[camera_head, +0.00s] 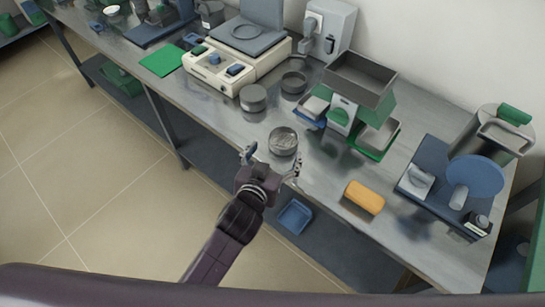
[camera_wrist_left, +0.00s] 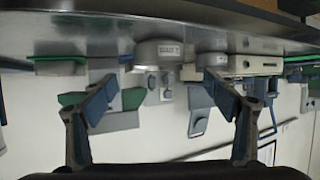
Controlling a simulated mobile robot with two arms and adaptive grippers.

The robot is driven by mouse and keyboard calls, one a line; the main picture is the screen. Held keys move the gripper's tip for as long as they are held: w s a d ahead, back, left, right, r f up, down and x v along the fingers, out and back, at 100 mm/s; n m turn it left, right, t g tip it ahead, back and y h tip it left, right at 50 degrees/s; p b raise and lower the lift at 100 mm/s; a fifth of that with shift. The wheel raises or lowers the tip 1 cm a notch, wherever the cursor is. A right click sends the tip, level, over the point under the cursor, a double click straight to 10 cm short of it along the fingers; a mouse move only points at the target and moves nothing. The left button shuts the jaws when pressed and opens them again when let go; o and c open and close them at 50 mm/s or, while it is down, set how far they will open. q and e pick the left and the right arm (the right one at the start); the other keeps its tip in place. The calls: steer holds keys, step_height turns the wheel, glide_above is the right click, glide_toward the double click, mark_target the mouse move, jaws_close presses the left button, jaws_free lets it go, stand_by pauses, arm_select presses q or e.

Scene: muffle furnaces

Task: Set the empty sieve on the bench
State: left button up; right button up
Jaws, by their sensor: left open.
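A round grey metal sieve (camera_head: 283,141) stands near the front edge of the bench (camera_head: 225,120); its top shows a mottled grey surface, and I cannot tell whether it is empty. My left gripper (camera_head: 271,160) is open at the front edge, its fingers spread on the near side of this sieve. In the left wrist view, the picture is upside down, and a labelled grey round vessel (camera_wrist_left: 158,50) shows beyond the open left gripper (camera_wrist_left: 160,88). Two more round vessels, a lidded-looking one (camera_head: 253,97) and a dark open one (camera_head: 293,83), stand farther back. My right gripper is not in view.
A cream device with a round plate (camera_head: 225,75) stands behind left. A green divider with a grey hopper (camera_head: 360,80) stands right of the sieves. A yellow block (camera_head: 364,197) lies near the front edge. A blue tray (camera_head: 295,216) is on the lower shelf.

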arm_select(q)
steer(key=shift+v, duration=1.35)
steer(key=s+a+f+g+y, duration=0.1)
steer(key=s+a+f+g, duration=0.2)
steer(key=s+a, duration=0.35)
steer(key=s+a+f+n+g+y, duration=0.1)
steer(key=s+a+f+g, duration=0.2)
steer(key=s+a, duration=0.35)
steer(key=s+a+f+g+y, duration=0.1)
steer(key=s+a+f+g, duration=0.15)
steer(key=s+a, duration=0.45)
steer(key=s+d+f+g, duration=0.1)
steer(key=s+f, duration=0.2)
steer(key=f, duration=1.1)
steer(key=s+d+f+g, duration=0.1)
steer(key=s+f, duration=0.2)
steer(key=f, duration=1.1)
steer(key=s+a+f+g, duration=0.1)
steer(key=s+a+f, duration=0.1)
steer(key=s+f, duration=1.2)
steer(key=shift+s+a+f+m, duration=0.2)
steer(key=shift+s+a+m, duration=0.15)
steer(key=shift+s, duration=0.75)
